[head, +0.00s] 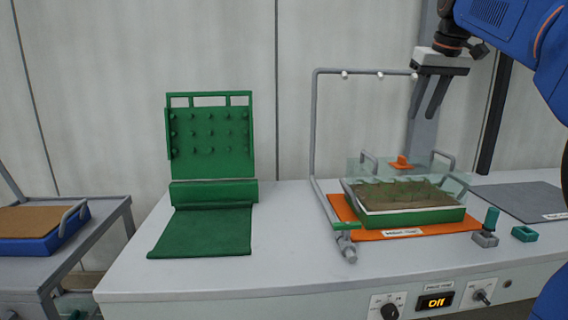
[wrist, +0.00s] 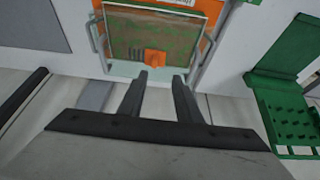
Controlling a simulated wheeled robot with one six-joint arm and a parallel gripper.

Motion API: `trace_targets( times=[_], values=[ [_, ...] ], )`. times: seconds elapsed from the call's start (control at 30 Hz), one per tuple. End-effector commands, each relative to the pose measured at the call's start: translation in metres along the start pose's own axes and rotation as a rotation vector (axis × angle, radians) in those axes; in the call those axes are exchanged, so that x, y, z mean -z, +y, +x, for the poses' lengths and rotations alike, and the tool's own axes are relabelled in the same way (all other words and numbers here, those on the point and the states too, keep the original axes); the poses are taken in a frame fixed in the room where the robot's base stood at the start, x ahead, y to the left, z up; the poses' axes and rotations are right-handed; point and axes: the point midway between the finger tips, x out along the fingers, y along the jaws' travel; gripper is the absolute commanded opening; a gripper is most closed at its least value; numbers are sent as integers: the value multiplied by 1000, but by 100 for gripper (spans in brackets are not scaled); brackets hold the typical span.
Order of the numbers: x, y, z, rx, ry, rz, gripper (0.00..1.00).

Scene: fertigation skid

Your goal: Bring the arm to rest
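My gripper (head: 428,98) hangs in the air above the back right of the bench, with its two grey fingers apart and nothing between them. In the wrist view my gripper (wrist: 160,80) points toward the planted tray, and its fingers are also spread. The green tray (head: 410,217) with brown soil and small plants sits on an orange mat (head: 340,208), below and a little left of the fingers. A clear cover with an orange knob (head: 401,162) is over the tray; the knob also shows in the wrist view (wrist: 155,57). My blue arm (head: 510,30) comes in from the upper right.
A grey pipe frame (head: 314,130) with nozzles stands beside the tray. A green pegged panel (head: 212,140) and green cloth (head: 203,231) are at left. A grey mat (head: 520,199) lies at right. A blue tray (head: 40,240) is on the side table.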

Motion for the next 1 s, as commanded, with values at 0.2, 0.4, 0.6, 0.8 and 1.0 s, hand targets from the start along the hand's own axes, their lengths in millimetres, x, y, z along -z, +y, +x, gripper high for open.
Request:
trace_targets(
  times=[0.2,0.4,0.6,0.8,1.0],
  values=[
    [-64,-34,24,-3,1,9,31],
    [-136,-62,59,-7,4,19,31],
    [-215,-86,102,-10,7,23,31],
    [-300,-104,152,-13,12,24,31],
    [-380,-116,204,-13,17,23,31]
  ],
)
